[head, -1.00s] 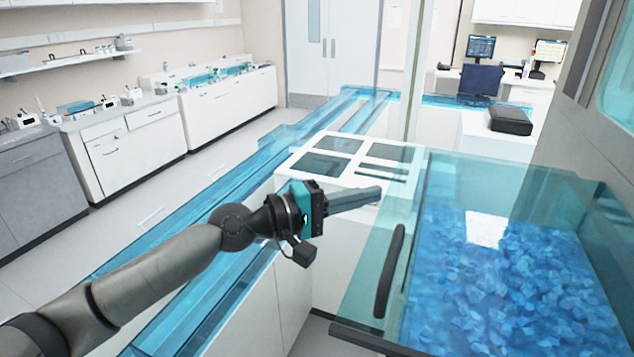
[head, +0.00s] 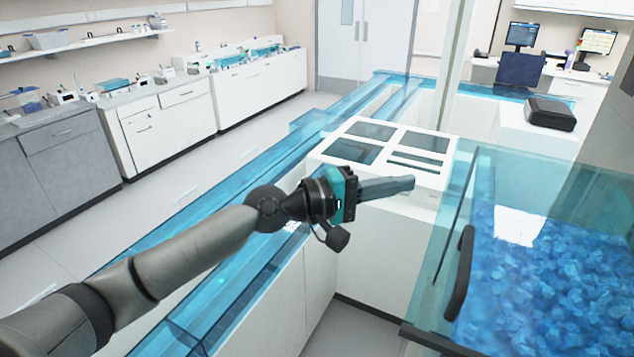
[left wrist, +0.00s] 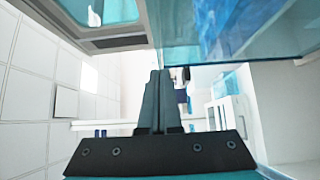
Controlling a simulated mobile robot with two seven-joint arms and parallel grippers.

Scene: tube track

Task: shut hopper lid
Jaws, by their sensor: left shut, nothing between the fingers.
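The hopper is a clear blue-tinted bin at the right of the head view, holding many blue pieces (head: 550,275). A clear teal panel, apparently the lid (head: 435,265), stands steeply at its left side and carries a dark bar handle (head: 459,273). I cannot tell its exact angle. My left gripper (head: 411,184) is shut and empty, pointing right, in front of the white cabinet and up-left of the handle, apart from it. In the left wrist view its closed fingers (left wrist: 159,76) point toward a clear teal panel above. My right gripper is not in view.
A white cabinet top with dark square openings (head: 405,136) lies behind my left gripper. A black box (head: 549,113) sits on a white counter at back right. Floor shows at left.

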